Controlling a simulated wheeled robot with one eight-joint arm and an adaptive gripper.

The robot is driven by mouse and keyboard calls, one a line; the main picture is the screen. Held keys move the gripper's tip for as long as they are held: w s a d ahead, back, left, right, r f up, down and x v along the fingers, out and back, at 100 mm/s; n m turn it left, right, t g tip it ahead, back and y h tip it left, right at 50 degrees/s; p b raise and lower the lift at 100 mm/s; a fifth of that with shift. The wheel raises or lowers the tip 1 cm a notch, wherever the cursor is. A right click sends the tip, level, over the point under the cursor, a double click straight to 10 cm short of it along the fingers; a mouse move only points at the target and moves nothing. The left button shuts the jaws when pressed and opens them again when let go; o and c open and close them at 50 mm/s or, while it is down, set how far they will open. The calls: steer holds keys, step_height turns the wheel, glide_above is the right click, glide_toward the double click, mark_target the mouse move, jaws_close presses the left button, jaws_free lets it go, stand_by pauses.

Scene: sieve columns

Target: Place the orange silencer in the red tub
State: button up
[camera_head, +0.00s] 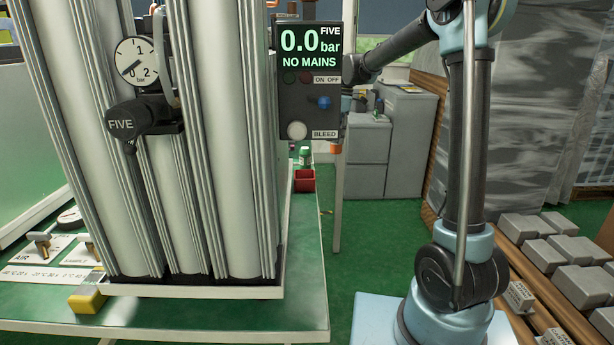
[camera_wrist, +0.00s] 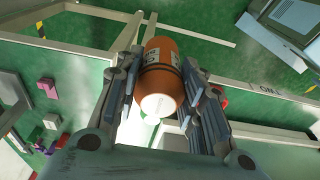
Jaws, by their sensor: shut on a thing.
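The orange silencer (camera_wrist: 170,55), a cylinder with a dark band, a pale label and a white end, is between the two fingers of my gripper (camera_wrist: 160,82) in the wrist view. My gripper is shut on it and holds it above the floor. In the head view a small orange part of the silencer (camera_head: 336,149) shows below the display panel, which hides most of my gripper. The red tub (camera_head: 304,181) stands on the green bench behind the columns, left of and below that orange part. A red patch at the right finger in the wrist view is too covered to identify.
Tall grey columns (camera_head: 212,130) and the display panel (camera_head: 309,80) stand in front of the tub. A green-and-white bottle (camera_head: 304,155) is close behind the tub. Grey cabinets (camera_head: 390,145) stand farther back. Pink and red blocks (camera_wrist: 48,88) show at left in the wrist view.

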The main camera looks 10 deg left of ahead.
steer(key=s+a, duration=0.4)
steer(key=s, duration=0.3)
steer(key=s+a, duration=0.5)
steer(key=s, duration=0.2)
steer(key=shift+s+f, duration=0.2)
steer(key=shift+f, duration=1.4)
steer(key=shift+s+f, duration=0.2)
steer(key=shift+f, duration=1.35)
steer(key=shift+s+a+f, duration=0.1)
steer(key=shift+s+f, duration=0.1)
steer(key=shift+f, duration=0.2)
steer(key=o, duration=1.1)
step_height(320, 180, up, 12)
steer(key=d, duration=0.1)
steer(key=shift+w+d, duration=0.2)
steer(key=shift+d, duration=0.1)
